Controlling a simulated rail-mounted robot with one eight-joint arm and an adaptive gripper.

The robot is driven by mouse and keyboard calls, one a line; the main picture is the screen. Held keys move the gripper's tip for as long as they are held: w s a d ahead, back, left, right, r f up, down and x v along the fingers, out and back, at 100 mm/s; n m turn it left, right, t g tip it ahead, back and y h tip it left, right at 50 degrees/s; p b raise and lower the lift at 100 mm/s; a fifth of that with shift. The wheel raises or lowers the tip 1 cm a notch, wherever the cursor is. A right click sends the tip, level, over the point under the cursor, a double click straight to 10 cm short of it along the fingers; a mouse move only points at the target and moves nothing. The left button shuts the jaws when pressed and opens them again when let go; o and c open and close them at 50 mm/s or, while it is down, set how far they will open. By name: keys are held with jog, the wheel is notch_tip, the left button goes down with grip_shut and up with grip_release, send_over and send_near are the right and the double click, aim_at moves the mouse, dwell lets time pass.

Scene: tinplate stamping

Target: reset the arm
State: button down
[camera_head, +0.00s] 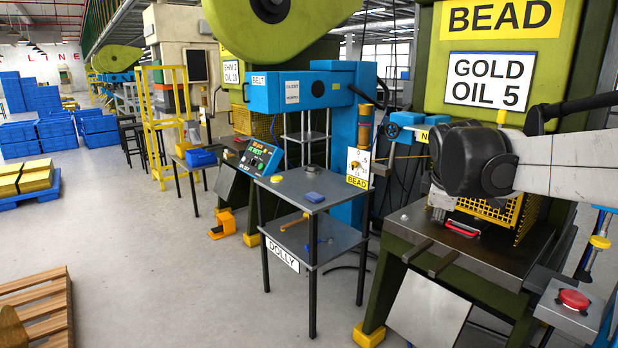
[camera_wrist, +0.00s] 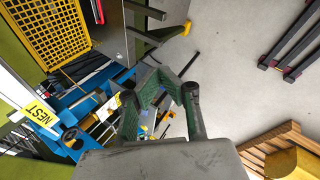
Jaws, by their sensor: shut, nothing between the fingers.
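My gripper (camera_head: 439,213) hangs low beneath my dark wrist at the right of the head view, above the dark bed of the press marked BEAD (camera_head: 500,18). In the wrist view my gripper (camera_wrist: 158,74) shows its green-and-grey fingers drawn together, with nothing seen between them. My pale arm reaches in from the right edge. I cannot tell from the head view how far the fingertips are above the bed.
A red-handled item (camera_head: 462,228) lies on the press bed (camera_head: 430,232) beside a yellow mesh guard (camera_head: 487,212). The two-shelf dolly (camera_head: 325,187) stands to the left, with small items on it. A red button box (camera_head: 573,300) is at lower right.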

jog(key=s+a+f+m+y, duration=0.1)
jog(key=s+a+f+m, duration=0.2)
jog(key=s, duration=0.6)
jog(key=s+a+f+m+y+p, duration=0.1)
jog(key=s+m, duration=0.4)
jog(key=s, duration=0.5)
jog(key=s+a+f+m, duration=0.3)
jog(key=s+a+f, duration=0.1)
jog(key=s, duration=0.5)
jog(key=shift+s+a+f+m+t+y+p, duration=0.15)
jog(key=shift+a+f+m+t+y+p, duration=0.2)
jog(key=shift+a, duration=0.35)
